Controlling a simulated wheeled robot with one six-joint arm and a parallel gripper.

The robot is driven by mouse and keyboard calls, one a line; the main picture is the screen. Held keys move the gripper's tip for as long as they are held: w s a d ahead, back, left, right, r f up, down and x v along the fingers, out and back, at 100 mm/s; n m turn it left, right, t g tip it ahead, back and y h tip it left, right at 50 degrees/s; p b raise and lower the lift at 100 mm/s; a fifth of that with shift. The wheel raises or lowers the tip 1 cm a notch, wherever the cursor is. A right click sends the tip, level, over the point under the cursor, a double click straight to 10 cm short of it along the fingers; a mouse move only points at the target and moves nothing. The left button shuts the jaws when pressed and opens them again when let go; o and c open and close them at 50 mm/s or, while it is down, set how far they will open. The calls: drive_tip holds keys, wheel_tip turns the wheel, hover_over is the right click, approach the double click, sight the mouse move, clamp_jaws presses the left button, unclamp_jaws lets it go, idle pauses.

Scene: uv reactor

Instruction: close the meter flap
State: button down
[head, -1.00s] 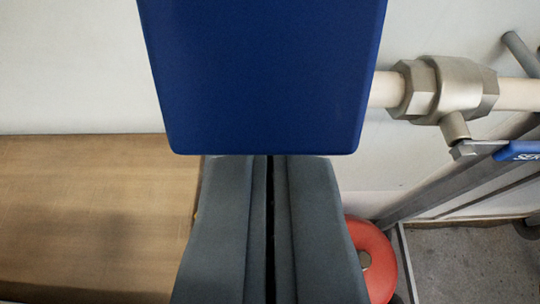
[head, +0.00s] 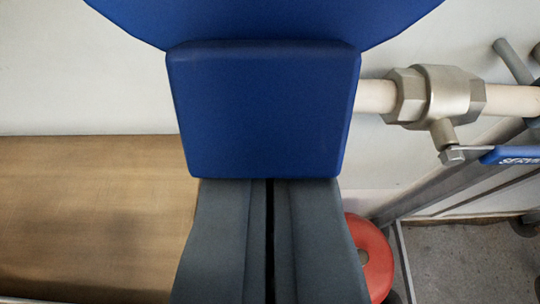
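A blue square panel (head: 264,110) with rounded corners stands at the centre of the head view. Behind and above it, a wider blue rounded shape (head: 262,18) runs off the top edge. They look like parts of the meter and its flap, but I cannot tell which is the flap. No dial shows. My gripper (head: 269,182) points up from the bottom, its two grey fingers together with only a thin dark slit between them. The fingertips meet the panel's lower edge in the picture; I cannot tell whether they touch it.
A pale pipe (head: 376,97) with a metal valve (head: 434,95) and a blue lever (head: 512,155) is at the right. A red round object (head: 368,257) sits low behind my gripper. A wooden surface (head: 90,215) fills the lower left. The wall at upper left is clear.

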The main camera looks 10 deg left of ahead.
drive_tip(key=v, duration=1.7)
wheel_tip(320, 180, up, 8)
drive_tip(key=w+m+g, duration=0.2)
drive_tip(key=m+g, duration=0.2)
drive_tip(key=m, duration=1.4)
drive_tip(key=shift+h, duration=0.4)
drive_tip(key=x, duration=1.2)
drive_tip(key=shift+w+a+f, duration=0.2)
drive_tip(key=shift+w+a, duration=0.05)
drive_tip(key=shift+a, duration=0.05)
drive_tip(key=shift+w+f, duration=0.1)
